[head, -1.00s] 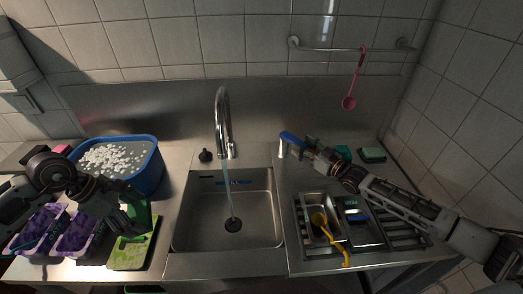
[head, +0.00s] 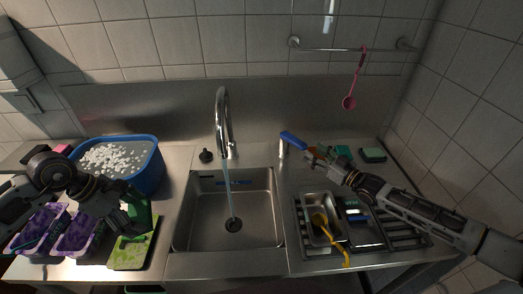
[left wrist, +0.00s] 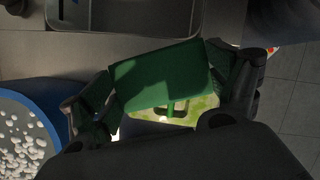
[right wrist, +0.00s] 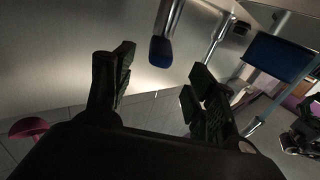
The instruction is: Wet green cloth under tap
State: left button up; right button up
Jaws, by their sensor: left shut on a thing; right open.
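In the left wrist view the cloth (left wrist: 160,76) spans the space between the fingers, flat and angular. The tap (head: 222,110) stands behind the sink (head: 200,220), and a thin stream of water falls from its spout to the drain. The blue-handled lever (head: 293,140) is on a post right of the sink. My right gripper (right wrist: 158,92) is open and empty; the lever's blue end (right wrist: 161,50) shows beyond the fingers, apart from them.
A blue tub (head: 153,165) with white pieces stands back left. Purple trays (head: 76,236) and the green board (head: 128,255) sit at front left. A metal tray with a yellow ladle (head: 321,222) lies right of the sink. A pink ladle (head: 349,102) hangs from the wall rail.

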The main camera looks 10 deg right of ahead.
jog(key=shift+s+d, duration=0.15)
jog(key=shift+s, duration=0.25)
jog(key=shift+c, duration=0.4)
